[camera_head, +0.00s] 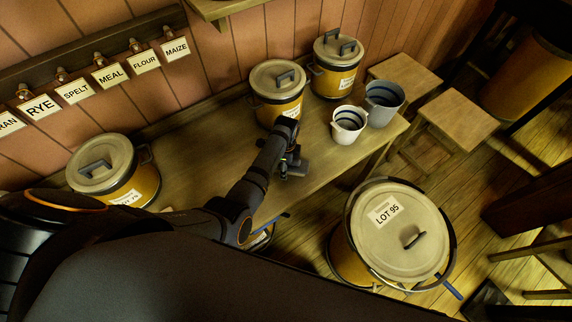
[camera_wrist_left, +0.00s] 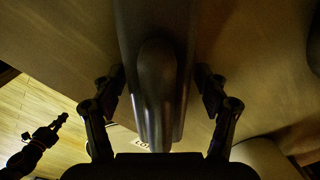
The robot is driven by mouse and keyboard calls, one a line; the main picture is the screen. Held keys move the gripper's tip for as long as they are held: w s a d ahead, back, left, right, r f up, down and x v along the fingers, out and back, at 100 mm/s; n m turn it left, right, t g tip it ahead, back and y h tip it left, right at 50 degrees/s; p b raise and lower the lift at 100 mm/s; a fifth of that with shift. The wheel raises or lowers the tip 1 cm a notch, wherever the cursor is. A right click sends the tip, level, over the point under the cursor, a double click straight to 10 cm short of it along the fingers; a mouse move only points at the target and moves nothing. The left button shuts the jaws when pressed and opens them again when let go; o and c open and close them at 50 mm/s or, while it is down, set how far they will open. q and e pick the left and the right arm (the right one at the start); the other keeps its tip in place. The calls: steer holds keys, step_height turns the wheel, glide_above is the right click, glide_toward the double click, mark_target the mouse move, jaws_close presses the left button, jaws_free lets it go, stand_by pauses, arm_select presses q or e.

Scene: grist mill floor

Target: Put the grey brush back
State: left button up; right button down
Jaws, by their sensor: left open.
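My left gripper (camera_head: 289,160) is over the bench (camera_head: 215,140), near its front edge. In the wrist view its two fingers (camera_wrist_left: 160,110) are apart. A long dark grey thing with a rounded end, which looks like the grey brush (camera_wrist_left: 155,55), lies between the fingers. I cannot tell whether they touch it. In the head view a small dark grey piece beside the fingertips is mostly hidden by the gripper. A dark jointed shape (camera_wrist_left: 38,148) at the wrist view's lower left may be my right gripper; its jaws are unclear.
Lidded yellow bins stand at the bench's left (camera_head: 103,165) and back (camera_head: 277,90), (camera_head: 337,65). A white cup (camera_head: 348,124) and a grey cup (camera_head: 383,103) stand at its right end. A bin marked LOT 95 (camera_head: 398,232) stands on the floor. A labelled peg rail (camera_head: 92,62) runs along the wall.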

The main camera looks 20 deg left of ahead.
arm_select(q)
step_height(320, 180, up, 10)
steer(key=p, duration=0.8)
steer(key=shift+p, duration=0.35)
steer(key=shift+r+b, duration=0.3)
steer(key=shift+r, duration=0.9)
